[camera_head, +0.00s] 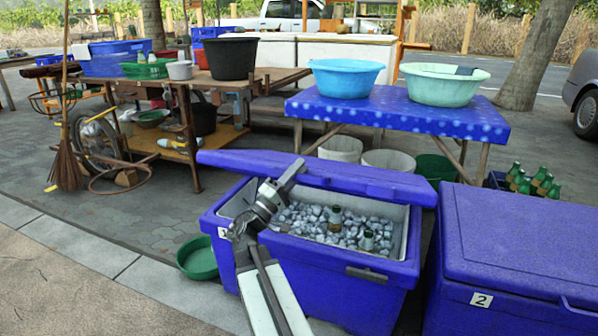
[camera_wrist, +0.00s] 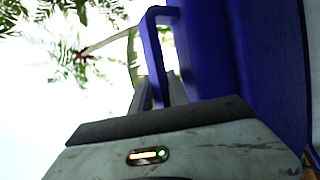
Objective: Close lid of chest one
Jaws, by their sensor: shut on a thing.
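Chest one is a blue cooler (camera_head: 335,285) with a label "1" on its left front corner. Its blue lid (camera_head: 350,178) is raised, its edge toward the camera above the back of the opening. Ice (camera_head: 310,221) and green-brown bottles show inside. My gripper (camera_head: 291,173) reaches across the left part of the opening to the lid. In the wrist view, a blue loop handle (camera_wrist: 153,45) on the lid (camera_wrist: 212,50) runs down into my gripper (camera_wrist: 160,98), which is shut on it. The fingertips are partly hidden there.
A second blue chest (camera_head: 515,245) labelled "2" stands close on the right, its lid down. A green basin (camera_head: 196,258) is on the ground at the left. Behind is a blue-covered table (camera_head: 400,112) with two basins. Paving at the front left is clear.

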